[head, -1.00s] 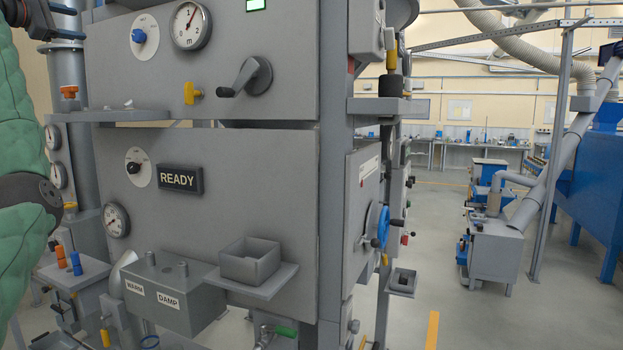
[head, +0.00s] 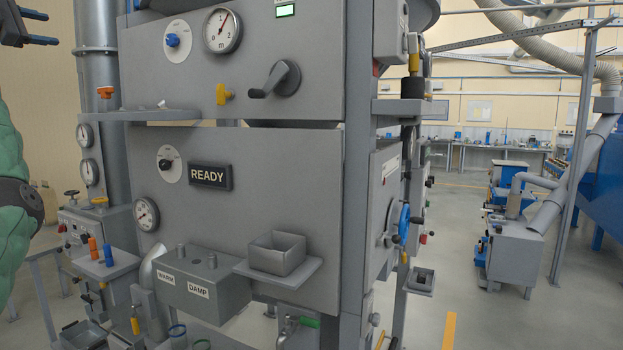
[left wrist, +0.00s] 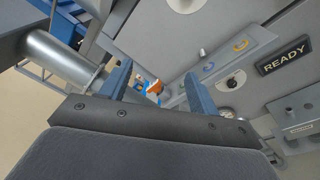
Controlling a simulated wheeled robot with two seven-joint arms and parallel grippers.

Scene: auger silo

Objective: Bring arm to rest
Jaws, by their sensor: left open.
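My left gripper (head: 36,27) shows at the top left corner of the head view, with its two fingers apart. Below it the green-sleeved part of my left arm runs along the left edge. In the left wrist view the gripper (left wrist: 158,90) has its fingers spread with nothing held between them. Beyond the fingers are an orange and blue thing and the grey machine panel. The grey machine (head: 290,205) with its READY sign (head: 210,178) stands to the right of the gripper in the head view. My right gripper does not show.
A shelf (head: 158,115) and an open square cup on a ledge (head: 277,253) jut from the machine. A crank (head: 275,79) and a blue handwheel (head: 404,223) stick out. A grey pipe (head: 97,60) rises close to the gripper. Open floor lies at the right.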

